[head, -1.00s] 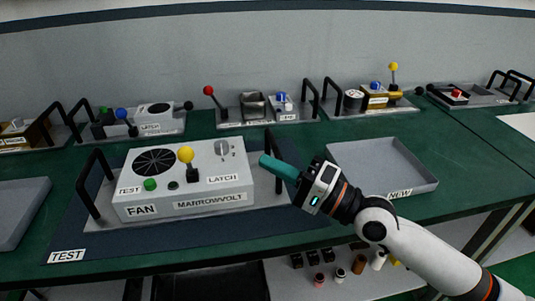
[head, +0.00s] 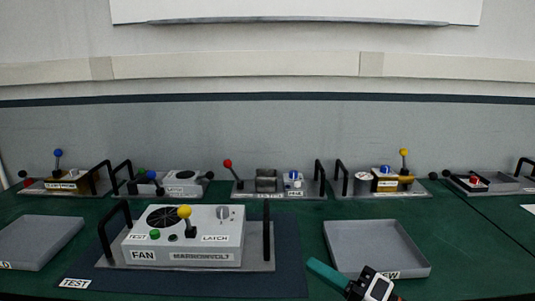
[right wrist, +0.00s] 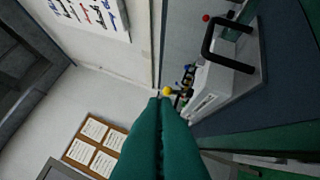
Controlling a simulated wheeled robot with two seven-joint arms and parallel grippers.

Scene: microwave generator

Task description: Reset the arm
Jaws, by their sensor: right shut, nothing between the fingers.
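My right gripper (head: 328,276), with green fingers, is at the bottom of the head view, in front of the NEW tray and right of the fan box. Its fingers are shut with nothing between them, and they also show shut in the right wrist view (right wrist: 158,105). The grey fan box (head: 185,238), labelled FAN, LATCH and MARROWVOLT, stands on a grey base with black handles on the dark TEST mat (head: 290,270). It has a yellow-knobbed lever, a green button and a round grille. The gripper is apart from the box. My left gripper is not in view.
The NEW tray (head: 425,262) is empty at right. Another empty grey tray (head: 40,242) is at left. Several units with levers and black handles line the back of the green table (head: 300,215) along the wall. A yellow-knobbed unit (head: 385,182) stands back right.

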